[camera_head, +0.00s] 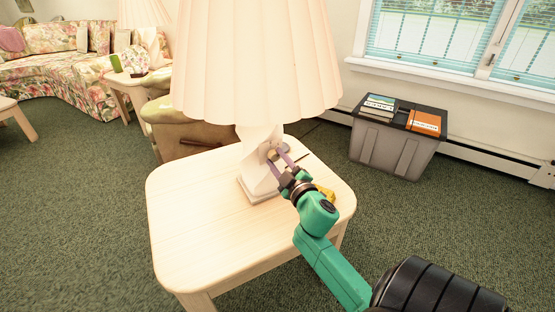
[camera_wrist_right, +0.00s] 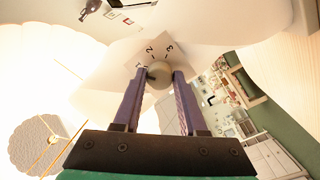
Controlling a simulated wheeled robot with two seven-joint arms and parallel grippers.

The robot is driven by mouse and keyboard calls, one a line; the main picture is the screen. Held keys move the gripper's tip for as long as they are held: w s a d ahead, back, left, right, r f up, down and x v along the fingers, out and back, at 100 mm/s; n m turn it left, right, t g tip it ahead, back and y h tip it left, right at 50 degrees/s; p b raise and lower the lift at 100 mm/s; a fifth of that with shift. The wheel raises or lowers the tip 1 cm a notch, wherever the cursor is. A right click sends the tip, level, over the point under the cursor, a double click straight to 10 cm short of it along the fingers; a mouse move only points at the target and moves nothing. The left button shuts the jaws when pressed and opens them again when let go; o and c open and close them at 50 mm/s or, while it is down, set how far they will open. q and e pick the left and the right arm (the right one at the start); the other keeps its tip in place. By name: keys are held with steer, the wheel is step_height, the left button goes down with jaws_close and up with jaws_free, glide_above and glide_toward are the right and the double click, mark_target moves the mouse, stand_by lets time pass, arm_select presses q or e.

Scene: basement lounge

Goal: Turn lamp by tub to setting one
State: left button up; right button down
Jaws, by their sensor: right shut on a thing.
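A table lamp (camera_head: 255,62) with a pleated cream shade and a white twisted base stands on a pale wooden side table (camera_head: 190,215). The grey tub (camera_head: 385,150) is on the floor behind and to the right. My right gripper (camera_head: 277,156) reaches the lamp base from the front right. In the wrist view its purple fingers (camera_wrist_right: 158,78) are shut on a round beige knob (camera_wrist_right: 159,72). Numbers, with 2 and 3 readable, are marked on the lamp base (camera_wrist_right: 120,62) around the knob. I cannot tell which number the knob points to. My left gripper is not in view.
A small yellow thing (camera_head: 325,191) lies on the table beside my right gripper. Books (camera_head: 424,122) lie on the tub's dark lid. A floral sofa (camera_head: 65,62) and a second lamp (camera_head: 143,15) are at the back left. Carpet around the table is open.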

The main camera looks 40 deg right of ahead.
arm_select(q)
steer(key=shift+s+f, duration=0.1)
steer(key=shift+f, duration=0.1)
arm_select(e)
steer(key=shift+n, duration=0.5)
steer(key=shift+c, duration=2.3)
jaws_free()
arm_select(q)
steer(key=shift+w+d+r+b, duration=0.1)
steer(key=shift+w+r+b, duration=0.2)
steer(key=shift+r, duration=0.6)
arm_select(e)
steer(key=v, duration=1.4)
steer(key=shift+s, duration=0.3)
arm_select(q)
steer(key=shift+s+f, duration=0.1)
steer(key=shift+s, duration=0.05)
arm_select(e)
steer(key=shift+a+f, duration=0.1)
